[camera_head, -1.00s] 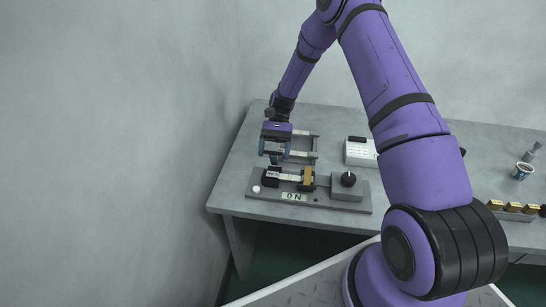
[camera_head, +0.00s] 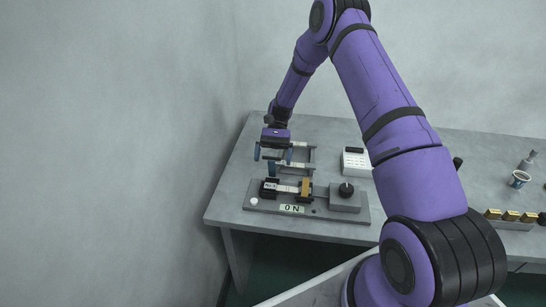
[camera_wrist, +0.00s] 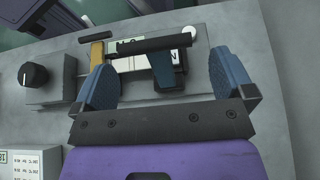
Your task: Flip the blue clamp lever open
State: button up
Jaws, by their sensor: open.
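The clamp fixture (camera_head: 335,207) sits near the table's front left, with an "ON" label on its front edge. In the wrist view, a dark blue piece (camera_wrist: 164,70) that looks like the clamp lever shows between my fingers, under a black bar (camera_wrist: 150,45). In the head view the lever (camera_head: 272,170) is small and partly hidden near my gripper. My gripper (camera_head: 273,154) is open above the left part of the fixture. In the wrist view its two blue fingers (camera_wrist: 160,64) stand wide apart, one on each side of the lever. I cannot tell whether either touches it.
A black knob (camera_head: 346,188) stands on a grey block at the fixture's right. A white button (camera_head: 253,201) is at its left end. A white panel box (camera_head: 356,162) stands behind.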

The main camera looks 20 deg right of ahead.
jog(key=v, duration=1)
jog(key=shift+w+d, duration=0.15)
jog(key=shift+w, duration=0.15)
jog(key=shift+r, duration=0.15)
jog(key=shift+s, duration=0.1)
jog(key=c, duration=0.6)
jog(key=shift+s+a+r+n+h, duration=0.15)
jog(key=shift+s+a+n+h, duration=0.15)
jog(key=shift+n+h, duration=0.15)
jog(key=c, duration=0.3)
jog(key=s+a+n+t+h, duration=0.1)
jog(key=n, duration=0.1)
jog(key=s+a+r+n+t+h, duration=0.1)
jog(key=s+n+t+h, duration=0.1)
jog(key=n, duration=0.1)
jog(key=s+n+t+h, duration=0.1)
jog(key=n+t, duration=0.1)
jog(key=shift+s+a+r+n+h, duration=0.25)
jog(key=shift+s+a+r+h, duration=0.1)
jog(key=shift+s+a, duration=0.05)
jog(key=shift+c, duration=0.8)
jog(key=n+t+h, duration=0.2)
jog(key=n+t, duration=0.4)
jog(key=n, duration=0.4)
send_near(272, 167)
jog(key=f, duration=0.3)
jog(key=w+f, duration=0.1)
jog(key=f, duration=0.4)
jog(key=shift+w+f, duration=0.15)
jog(key=shift+f, duration=0.15)
